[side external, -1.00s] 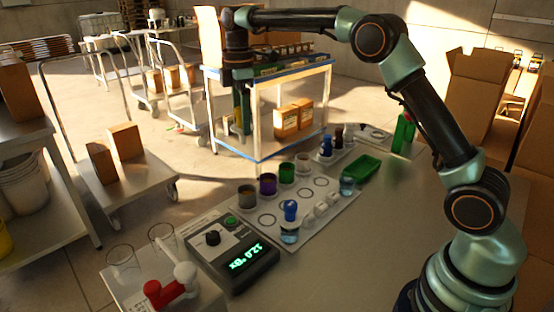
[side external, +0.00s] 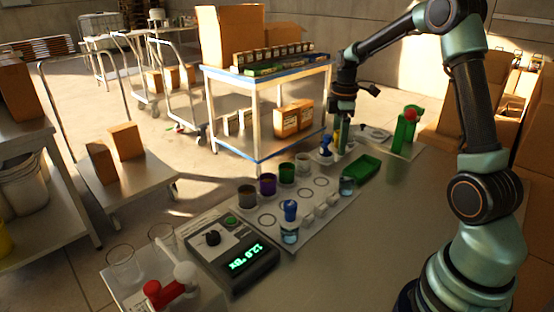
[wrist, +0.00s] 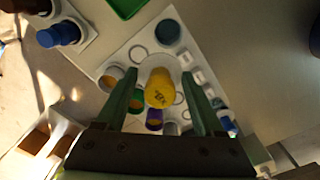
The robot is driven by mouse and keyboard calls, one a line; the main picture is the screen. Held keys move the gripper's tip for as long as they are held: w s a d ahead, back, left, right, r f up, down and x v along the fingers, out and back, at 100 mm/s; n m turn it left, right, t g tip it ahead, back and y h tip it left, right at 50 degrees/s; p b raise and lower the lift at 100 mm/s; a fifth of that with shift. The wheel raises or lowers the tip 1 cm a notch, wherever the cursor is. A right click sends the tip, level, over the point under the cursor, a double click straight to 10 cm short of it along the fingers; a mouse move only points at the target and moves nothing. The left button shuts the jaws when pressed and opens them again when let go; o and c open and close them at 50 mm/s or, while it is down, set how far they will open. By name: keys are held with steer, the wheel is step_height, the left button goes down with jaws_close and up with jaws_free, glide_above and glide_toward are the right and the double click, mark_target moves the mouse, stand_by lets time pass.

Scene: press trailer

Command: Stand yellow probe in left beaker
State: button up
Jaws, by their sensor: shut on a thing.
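The fingers hide most of the probe in the side view. Two clear glass beakers stand at the front left of the bench in the side view: the left beaker (side external: 121,264) and another beaker (side external: 161,240) behind it to the right. My gripper is far from both.
A meter with a lit green display (side external: 247,256) and a red-and-white object (side external: 170,285) stand near the beakers. The rack board (side external: 262,234) carries several coloured cups and a blue-capped jar (side external: 290,222).

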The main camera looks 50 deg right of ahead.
steer(key=shift+m, duration=0.3)
steer(key=shift+s+d+f, duration=0.3)
steer(key=shift+s+f, duration=0.25)
steer(key=shift+f, duration=0.7)
steer(key=shift+s+d+f, duration=0.35)
steer(key=shift+s+f, duration=0.2)
steer(key=shift+f, duration=0.7)
steer(key=shift+s+d+f, duration=0.3)
steer(key=shift+s+f, duration=0.25)
steer(key=shift+f, duration=0.7)
steer(key=shift+f, duration=0.55)
steer(key=o, duration=1.3)
steer(key=shift+r, duration=5.5)
steer(key=shift+r, duration=4.5)
